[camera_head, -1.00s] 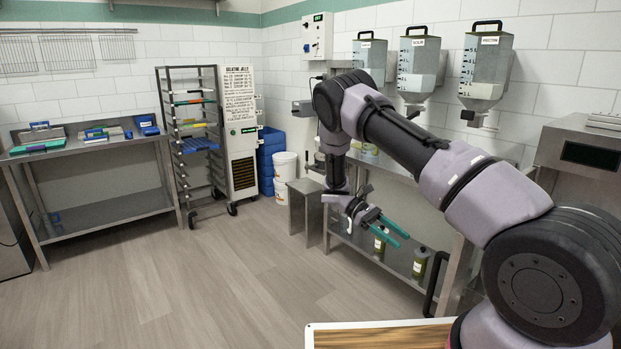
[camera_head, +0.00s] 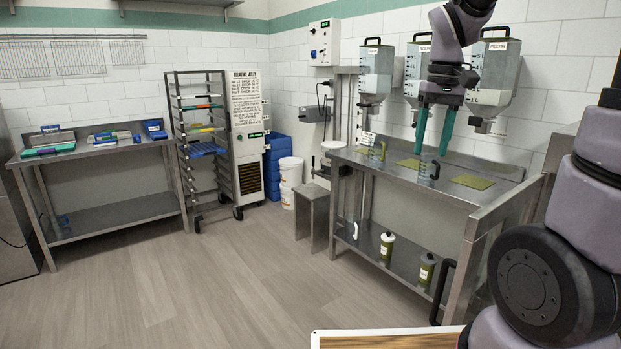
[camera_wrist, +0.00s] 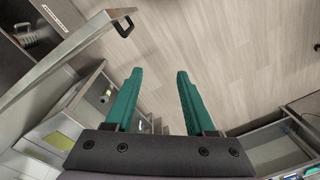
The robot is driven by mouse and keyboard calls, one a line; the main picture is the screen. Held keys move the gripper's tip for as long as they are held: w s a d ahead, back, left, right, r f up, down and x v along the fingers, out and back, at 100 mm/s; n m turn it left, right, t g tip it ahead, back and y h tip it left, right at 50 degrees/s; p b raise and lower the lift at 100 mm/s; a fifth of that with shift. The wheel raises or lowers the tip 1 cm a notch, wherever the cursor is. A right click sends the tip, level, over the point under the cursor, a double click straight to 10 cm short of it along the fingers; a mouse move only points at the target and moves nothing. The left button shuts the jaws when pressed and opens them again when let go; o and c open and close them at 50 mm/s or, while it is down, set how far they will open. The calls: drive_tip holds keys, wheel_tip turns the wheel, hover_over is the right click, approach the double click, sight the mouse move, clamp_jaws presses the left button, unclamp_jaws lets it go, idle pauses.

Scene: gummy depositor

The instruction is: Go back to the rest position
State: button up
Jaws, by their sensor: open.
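My gripper (camera_head: 432,130) is raised in front of the wall dispensers in the head view, with its teal fingers pointing down and spread apart. In the wrist view my gripper (camera_wrist: 160,90) is open and nothing is between the fingers. The floor (camera_wrist: 215,60) shows beyond the fingertips there. My arm partly hides the middle and right dispensers.
A steel bench (camera_head: 455,190) with green mats (camera_head: 472,182) and a clear jug (camera_head: 428,170) stands at right. Bottles (camera_head: 387,248) sit on its lower shelf. A tray rack (camera_head: 207,145) and side table (camera_head: 100,150) stand further left. The middle floor (camera_head: 200,290) is clear.

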drive_tip(key=s+r+m+t+y, duration=0.1)
drive_tip(key=s+r+m+t, duration=0.3)
drive_tip(key=s+r+t, duration=0.3)
drive_tip(key=s, duration=0.3)
drive_tip(key=shift+a, duration=0.4)
drive_tip(key=shift+w, duration=0.1)
